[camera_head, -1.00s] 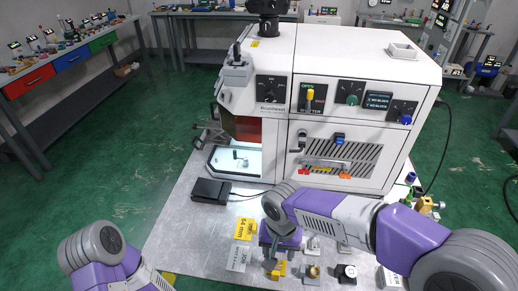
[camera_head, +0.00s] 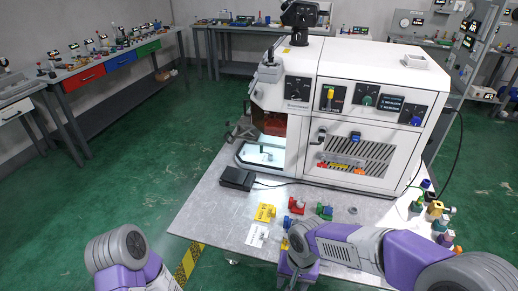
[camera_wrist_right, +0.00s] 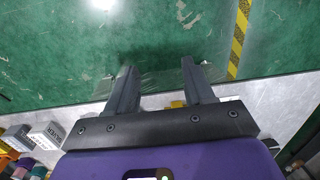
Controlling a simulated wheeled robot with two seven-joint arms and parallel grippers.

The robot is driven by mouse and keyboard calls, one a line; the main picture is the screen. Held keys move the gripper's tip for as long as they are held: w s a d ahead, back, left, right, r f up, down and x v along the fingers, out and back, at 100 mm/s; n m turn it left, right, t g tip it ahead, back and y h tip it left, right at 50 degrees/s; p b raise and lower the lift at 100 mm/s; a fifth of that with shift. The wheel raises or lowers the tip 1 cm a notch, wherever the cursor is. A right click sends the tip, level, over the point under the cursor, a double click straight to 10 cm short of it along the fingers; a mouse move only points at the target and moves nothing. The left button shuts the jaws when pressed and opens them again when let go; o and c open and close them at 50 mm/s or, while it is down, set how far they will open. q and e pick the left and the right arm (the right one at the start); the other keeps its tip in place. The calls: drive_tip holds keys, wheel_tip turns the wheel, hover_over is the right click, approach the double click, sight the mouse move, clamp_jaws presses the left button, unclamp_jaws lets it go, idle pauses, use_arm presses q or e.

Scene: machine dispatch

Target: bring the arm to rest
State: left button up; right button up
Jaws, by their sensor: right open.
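My right arm, grey and purple, comes in from the lower right in the head view and bends down near the table's front edge. In the right wrist view my right gripper (camera_wrist_right: 152,85) has its two dark fingers apart with nothing between them. The fingers point over the green floor, past the metal table edge. In the head view the arm's purple end is cut off by the bottom edge and the fingers cannot be made out. Part of my left arm shows at the lower left; its gripper is out of view.
A white machine (camera_head: 372,110) stands on the metal table (camera_head: 205,205). Several small parts stand at the right. Floor is clear at left.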

drive_tip(key=s+f+y, duration=0.1)
drive_tip(key=s+f, duration=0.2)
drive_tip(key=f, duration=0.5)
drive_tip(key=s+f+y, duration=0.1)
drive_tip(key=s+f, duration=0.2)
drive_tip(key=f, duration=0.6)
drive_tip(key=s+d+f+t+y, duration=0.1)
drive_tip(key=s+f, duration=0.1)
drive_tip(key=f, duration=0.6)
drive_tip(key=shift+s+f, duration=0.2)
drive_tip(key=shift+s, duration=0.2)
drive_tip(key=shift+c, duration=0.2)
